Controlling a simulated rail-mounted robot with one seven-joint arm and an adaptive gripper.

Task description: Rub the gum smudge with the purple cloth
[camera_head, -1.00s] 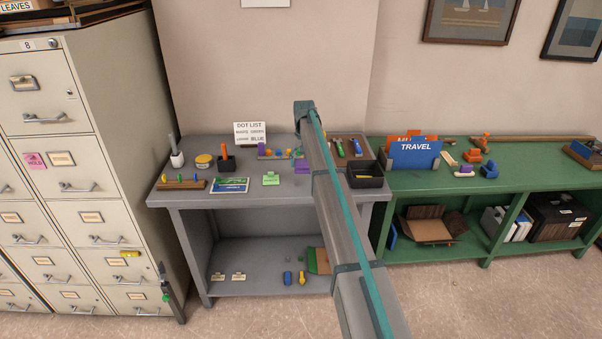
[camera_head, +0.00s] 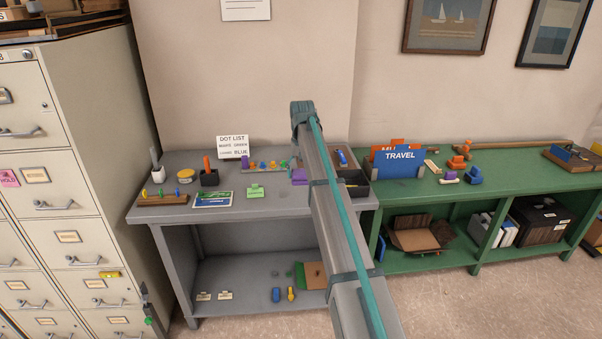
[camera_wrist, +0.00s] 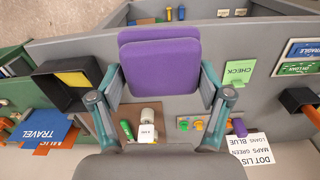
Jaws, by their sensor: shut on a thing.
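My gripper (camera_wrist: 160,82) is shut on the purple cloth (camera_wrist: 160,62), which shows as a thick folded pad between the two fingers in the wrist view. The pad is over the grey table (camera_wrist: 205,112); I cannot tell whether it touches the top. I cannot make out the gum smudge in either view.
On the grey table, a black tray (camera_head: 352,187) stands right of my arm. The green bench (camera_head: 500,195) carries a TRAVEL folder box (camera_head: 398,163).

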